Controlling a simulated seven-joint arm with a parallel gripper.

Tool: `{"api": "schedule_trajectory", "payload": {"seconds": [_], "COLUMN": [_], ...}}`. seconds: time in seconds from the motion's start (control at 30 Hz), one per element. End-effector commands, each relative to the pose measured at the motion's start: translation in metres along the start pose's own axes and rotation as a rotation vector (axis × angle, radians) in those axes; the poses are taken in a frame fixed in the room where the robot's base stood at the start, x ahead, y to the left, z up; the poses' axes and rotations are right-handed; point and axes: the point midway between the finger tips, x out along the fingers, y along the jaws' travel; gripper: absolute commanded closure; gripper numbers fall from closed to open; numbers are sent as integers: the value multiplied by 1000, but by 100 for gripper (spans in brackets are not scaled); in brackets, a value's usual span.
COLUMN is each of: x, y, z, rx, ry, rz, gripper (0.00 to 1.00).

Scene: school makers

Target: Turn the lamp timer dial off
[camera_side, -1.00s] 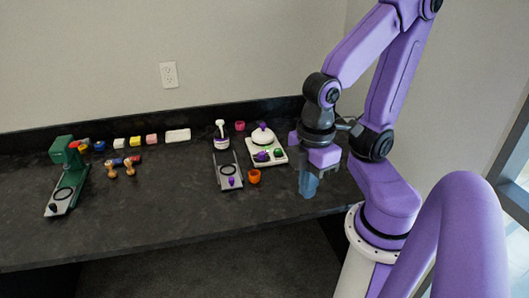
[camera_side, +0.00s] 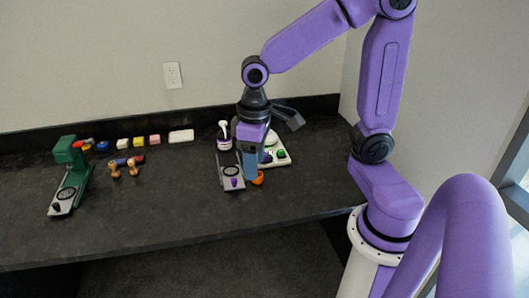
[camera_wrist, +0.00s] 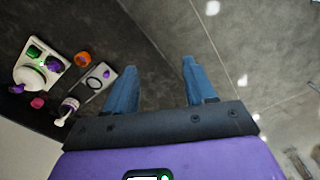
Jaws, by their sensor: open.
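I cannot tell for sure which knob is the lamp timer dial. A white unit (camera_side: 282,160) with a rounded white top carries a green knob (camera_side: 281,154) and a purple knob; it also shows in the wrist view (camera_wrist: 27,76). A grey plate (camera_side: 226,171) with a black ring has a purple knob (camera_side: 234,182) at its front; it also shows in the wrist view (camera_wrist: 96,84). My gripper (camera_side: 251,178) hangs just right of this plate and partly hides the white unit. In the wrist view my gripper (camera_wrist: 162,65) is open, with nothing between its blue fingers.
An orange cup (camera_side: 258,178) is close beside my gripper. A white bottle (camera_side: 224,136) stands behind the grey plate. A green stand (camera_side: 70,175) and several small coloured blocks are at the left. The counter (camera_side: 150,210) is clear at its middle and front.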

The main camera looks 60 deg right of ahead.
Motion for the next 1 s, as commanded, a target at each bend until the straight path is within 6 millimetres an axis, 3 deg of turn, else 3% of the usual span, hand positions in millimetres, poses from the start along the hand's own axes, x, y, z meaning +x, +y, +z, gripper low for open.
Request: {"api": "schedule_trajectory", "payload": {"seconds": [0.03, 0.2, 0.37, 0.5, 0.63, 0.8, 1.0], "x": [2, 6, 14, 23, 33, 47, 56], "y": [14, 66, 128, 188, 248, 318, 362], "z": [-16, -57, -85, -97, -96, -81, -62], "rx": [99, 416, 713, 973, 1214, 1490, 1670], "ry": [-4, -6, -8, -8, -9, -11, -10], "rz": [3, 7, 12, 15, 17, 20, 22], "gripper": [45, 45, 45, 45, 45, 45, 45]}}
